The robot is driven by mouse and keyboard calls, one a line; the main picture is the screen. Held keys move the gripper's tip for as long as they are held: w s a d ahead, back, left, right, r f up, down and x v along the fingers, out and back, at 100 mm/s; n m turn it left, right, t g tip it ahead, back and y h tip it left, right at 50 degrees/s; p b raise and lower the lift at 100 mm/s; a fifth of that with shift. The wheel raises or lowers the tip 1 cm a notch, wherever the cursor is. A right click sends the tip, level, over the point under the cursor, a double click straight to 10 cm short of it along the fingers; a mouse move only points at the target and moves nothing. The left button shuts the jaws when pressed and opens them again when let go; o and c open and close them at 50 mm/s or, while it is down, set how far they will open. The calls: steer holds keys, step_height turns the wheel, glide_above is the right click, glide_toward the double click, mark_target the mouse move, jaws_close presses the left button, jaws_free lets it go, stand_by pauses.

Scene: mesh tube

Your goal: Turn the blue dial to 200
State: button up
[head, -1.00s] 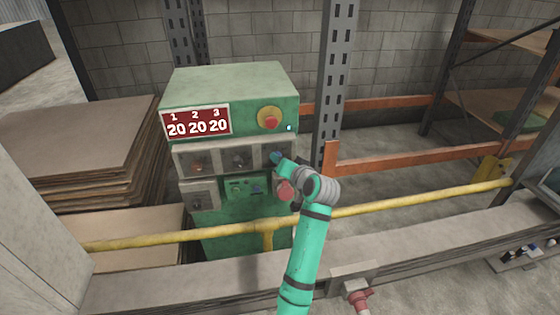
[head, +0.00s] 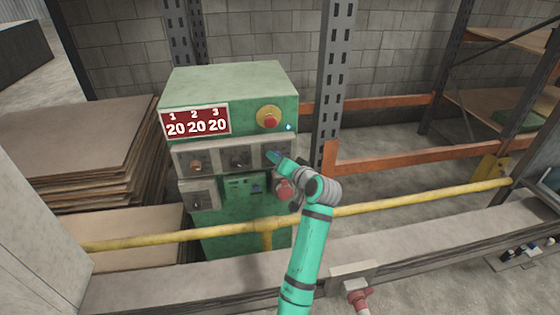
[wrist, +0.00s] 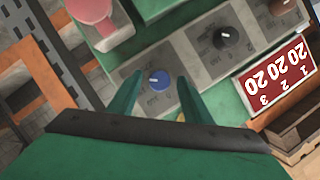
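The blue dial (wrist: 158,80) is on a grey panel in the wrist view, with a pale pointer mark on its face. My gripper (wrist: 159,88) is open, with one green finger on each side of the dial. I cannot tell whether the fingers touch it. In the head view my gripper (head: 273,156) is at the right end of the upper grey panel and largely covers the dial. The red display (head: 195,122) on the green machine reads 20 under 1, 2 and 3.
A black dial (wrist: 227,38) sits beside the blue one. A red button on yellow (head: 269,118) is above my gripper, and a larger red knob (head: 285,190) is just below it. A yellow rail (head: 180,238) crosses in front of the machine.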

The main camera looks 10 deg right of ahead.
steer(key=shift+r, duration=0.1)
steer(key=v, duration=1)
steer(key=shift+s, duration=0.35)
steer(key=shift+r, duration=0.1)
steer(key=s+a+f+h, duration=0.1)
steer(key=s+f, duration=0.2)
steer(key=f, duration=0.5)
steer(key=s+a+f+h, duration=0.15)
steer(key=s+f, duration=0.25)
steer(key=f, duration=0.4)
steer(key=s+a+f+h, duration=0.2)
steer(key=s+a+f, duration=0.2)
steer(key=s+f, duration=0.75)
steer(key=s+a+r+n, duration=0.1)
steer(key=s+a+r, duration=0.1)
steer(key=s, duration=0.8)
steer(key=s+a+r+n, duration=0.2)
steer(key=s+a, duration=0.2)
steer(key=s, duration=0.7)
steer(key=s+a+r+n+t, duration=0.1)
steer(key=s+a+r+n, duration=0.1)
steer(key=s, duration=0.9)
steer(key=shift+a+r+y, duration=0.35)
steer(key=shift+a+r, duration=0.2)
steer(key=shift+a, duration=0.55)
